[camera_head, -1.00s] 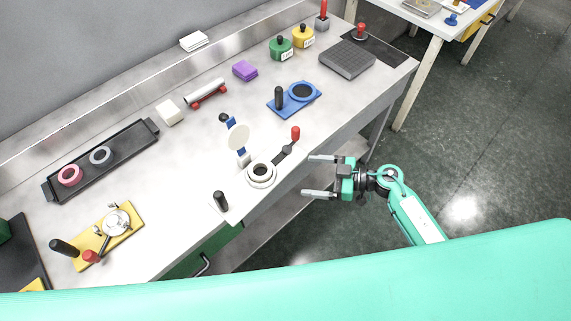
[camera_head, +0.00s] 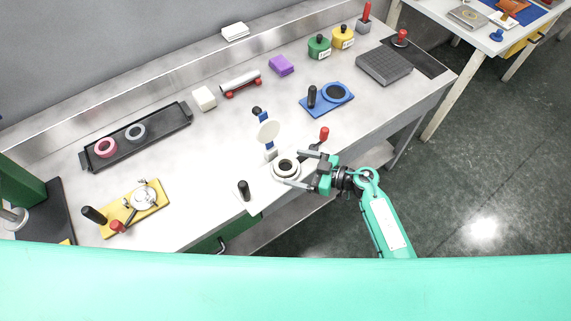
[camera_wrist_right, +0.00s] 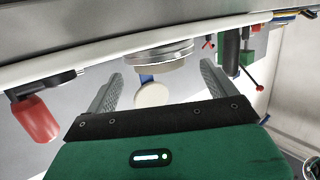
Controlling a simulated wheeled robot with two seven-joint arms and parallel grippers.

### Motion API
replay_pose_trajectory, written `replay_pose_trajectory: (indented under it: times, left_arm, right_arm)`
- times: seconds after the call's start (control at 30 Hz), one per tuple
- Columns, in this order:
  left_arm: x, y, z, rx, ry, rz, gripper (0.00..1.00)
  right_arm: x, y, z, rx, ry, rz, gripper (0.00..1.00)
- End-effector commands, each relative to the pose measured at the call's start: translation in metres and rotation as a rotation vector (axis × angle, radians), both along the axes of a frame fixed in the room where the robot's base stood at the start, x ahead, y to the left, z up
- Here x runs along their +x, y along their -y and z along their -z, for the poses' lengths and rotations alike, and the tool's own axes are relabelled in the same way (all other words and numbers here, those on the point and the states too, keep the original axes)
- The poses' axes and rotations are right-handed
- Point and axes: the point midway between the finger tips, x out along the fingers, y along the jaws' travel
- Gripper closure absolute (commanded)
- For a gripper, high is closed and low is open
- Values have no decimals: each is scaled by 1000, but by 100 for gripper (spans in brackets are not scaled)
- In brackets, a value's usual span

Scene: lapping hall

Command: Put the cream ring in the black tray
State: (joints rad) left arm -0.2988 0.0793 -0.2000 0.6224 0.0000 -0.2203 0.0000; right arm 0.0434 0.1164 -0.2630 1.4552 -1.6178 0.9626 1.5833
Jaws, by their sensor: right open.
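The cream ring (camera_head: 277,169) lies at the front edge of the bench, on top of a pale round base. My right gripper (camera_head: 293,168) is open at it, one finger to each side. In the right wrist view the cream ring (camera_wrist_right: 166,66) shows ahead, between the spread fingers of my right gripper (camera_wrist_right: 160,80); I see no clear contact. The long black tray (camera_head: 165,127) lies at the back left of the bench, with a pink ring (camera_head: 105,147) and a grey ring (camera_head: 135,132) in its left half. My left gripper is out of view.
A round mirror-like disc (camera_head: 268,131) on a stand and a red-handled lever (camera_head: 324,134) stand close behind the cream ring. A black peg (camera_head: 244,190) stands to its left. A white block (camera_head: 204,98) is right of the tray. The bench between is mostly clear.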

Motion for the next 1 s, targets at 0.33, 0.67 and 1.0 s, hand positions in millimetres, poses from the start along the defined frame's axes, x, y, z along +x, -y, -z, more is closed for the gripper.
replay_pose_trajectory:
  times: [0.33,0.67,1.0]
  left_arm:
    - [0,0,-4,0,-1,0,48]
    - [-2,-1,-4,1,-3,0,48]
    - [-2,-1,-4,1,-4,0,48]
  right_arm:
    - [8,-20,5,-2,-1,1,11]
    - [7,-20,5,-2,-1,0,53]
    - [8,-20,3,-2,0,0,70]
